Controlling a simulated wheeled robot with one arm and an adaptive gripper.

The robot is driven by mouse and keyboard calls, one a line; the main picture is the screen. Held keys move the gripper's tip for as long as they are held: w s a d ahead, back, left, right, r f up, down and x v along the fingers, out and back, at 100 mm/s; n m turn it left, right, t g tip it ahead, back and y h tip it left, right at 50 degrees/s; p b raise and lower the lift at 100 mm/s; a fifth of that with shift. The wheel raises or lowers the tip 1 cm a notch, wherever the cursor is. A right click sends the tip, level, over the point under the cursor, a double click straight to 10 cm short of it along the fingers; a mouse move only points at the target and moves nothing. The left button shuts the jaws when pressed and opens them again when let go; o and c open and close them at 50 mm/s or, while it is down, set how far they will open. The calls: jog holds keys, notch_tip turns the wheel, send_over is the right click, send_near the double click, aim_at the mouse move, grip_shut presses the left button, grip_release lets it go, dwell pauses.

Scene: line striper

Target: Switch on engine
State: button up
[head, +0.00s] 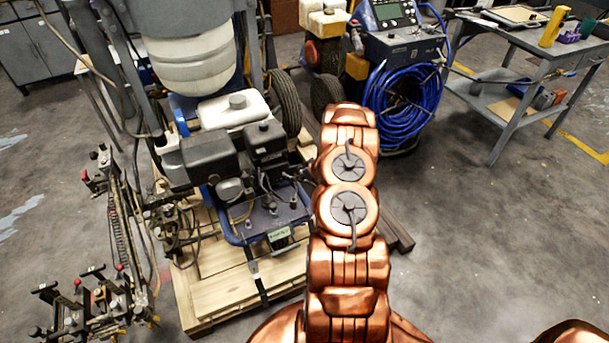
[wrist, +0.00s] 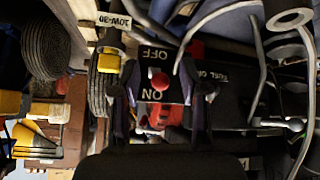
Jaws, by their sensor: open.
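The engine (head: 235,160), with a white tank and black housings, sits on the blue-framed striper in the head view. In the wrist view, a black switch panel (wrist: 178,94) carries OFF and ON labels. A round red switch knob (wrist: 159,80) shows between the two labels. My gripper (wrist: 167,92) is open, with one dark finger on each side of the knob and nothing held. I cannot tell whether a finger touches the knob. In the head view, my copper arm reaches toward the engine's right side and hides the gripper and the switch.
The striper stands on a wooden pallet (head: 196,297). A machine with a coiled blue hose (head: 405,105) stands behind my arm, and a grey work table (head: 520,42) is at right. Cables and a metal lever run close to the gripper in the wrist view.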

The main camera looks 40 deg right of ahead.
jog(key=shift+s+r, duration=0.1)
jog(key=shift+s, duration=0.05)
jog(key=v, duration=1.1)
jog(key=shift+s+r, duration=0.2)
jog(key=shift+a+r, duration=0.1)
dwell(0.4)
